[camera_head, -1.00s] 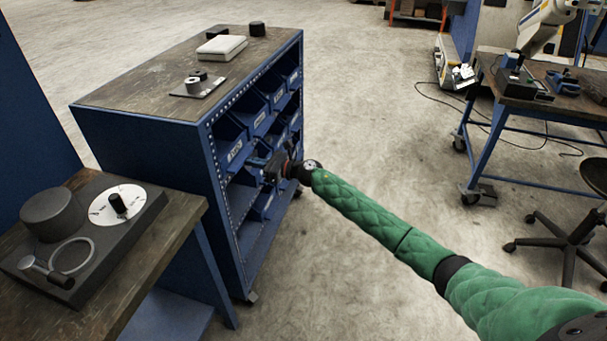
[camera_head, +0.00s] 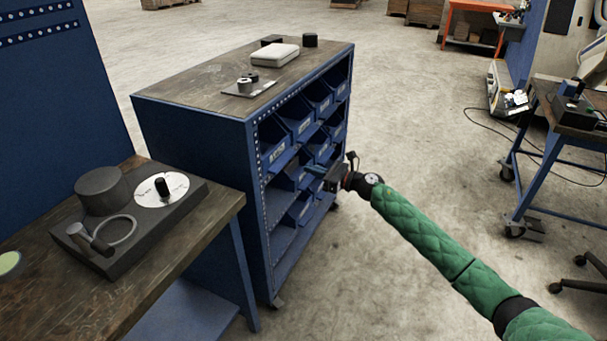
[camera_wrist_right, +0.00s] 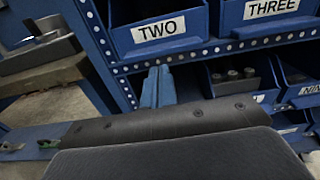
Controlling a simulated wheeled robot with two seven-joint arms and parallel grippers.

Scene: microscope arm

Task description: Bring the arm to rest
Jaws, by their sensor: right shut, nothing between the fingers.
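A dark device (camera_head: 130,218) lies on the wooden bench at the left in the head view. It bears a round dark block (camera_head: 103,190), a white dial (camera_head: 150,191) with a black knob, and a grey arm (camera_head: 91,239) beside a metal ring (camera_head: 116,231). Part of what looks like this device shows at the upper left of the wrist view (camera_wrist_right: 40,50). My right gripper (camera_head: 314,170) is shut and empty, in front of the blue bin cabinet and well to the right of the device. Its blue fingers (camera_wrist_right: 157,87) show in the wrist view. My left gripper is not in view.
The blue cabinet (camera_head: 190,140) with labelled bins stands right of the bench (camera_head: 215,208). A white case (camera_head: 270,54) and small dark parts lie on its top. Open floor (camera_head: 430,120) separates it from a wheeled table (camera_head: 545,150) at the right.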

